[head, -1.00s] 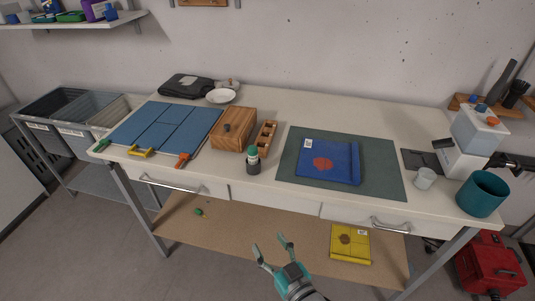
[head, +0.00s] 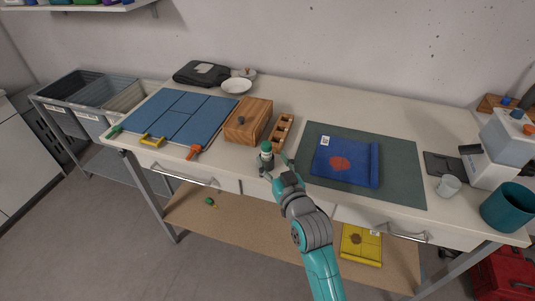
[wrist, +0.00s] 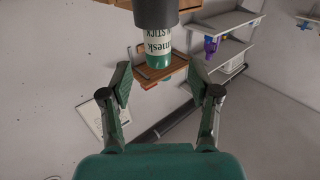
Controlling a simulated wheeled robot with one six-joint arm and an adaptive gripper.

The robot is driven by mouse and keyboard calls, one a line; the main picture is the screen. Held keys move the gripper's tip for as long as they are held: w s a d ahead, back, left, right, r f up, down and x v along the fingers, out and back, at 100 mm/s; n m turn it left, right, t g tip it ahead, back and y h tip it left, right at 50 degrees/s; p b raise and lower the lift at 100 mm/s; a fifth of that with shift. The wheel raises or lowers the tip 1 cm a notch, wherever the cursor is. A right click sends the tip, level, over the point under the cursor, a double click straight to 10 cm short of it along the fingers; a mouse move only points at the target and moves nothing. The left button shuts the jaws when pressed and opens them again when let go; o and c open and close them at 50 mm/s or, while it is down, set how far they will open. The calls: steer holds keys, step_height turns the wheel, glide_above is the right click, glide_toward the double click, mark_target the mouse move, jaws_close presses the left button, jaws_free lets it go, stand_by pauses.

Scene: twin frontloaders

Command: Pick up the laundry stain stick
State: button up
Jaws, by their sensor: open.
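The laundry stain stick (head: 266,157) stands upright near the front edge of the workbench, with a green cap, a white label band and a dark grey body. In the wrist view the stick (wrist: 158,41) appears upside down, its label partly reading "STICK". My gripper (head: 276,166) is open and empty, close in front of the stick in the head view. In the wrist view my gripper (wrist: 162,79) has its fingers spread to either side, with the stick's capped end toward the gap between them. I cannot tell whether a finger touches it.
A wooden box (head: 248,121) and a wooden compartment tray (head: 282,132) stand just behind the stick. A green mat (head: 402,172) with a blue folder (head: 345,161) lies to the right. A blue board (head: 178,119) with clamps lies left. The bench's front edge is close to my arm.

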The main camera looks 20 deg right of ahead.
mark_target(268, 151)
steer(key=shift+w, duration=3)
jaws_close()
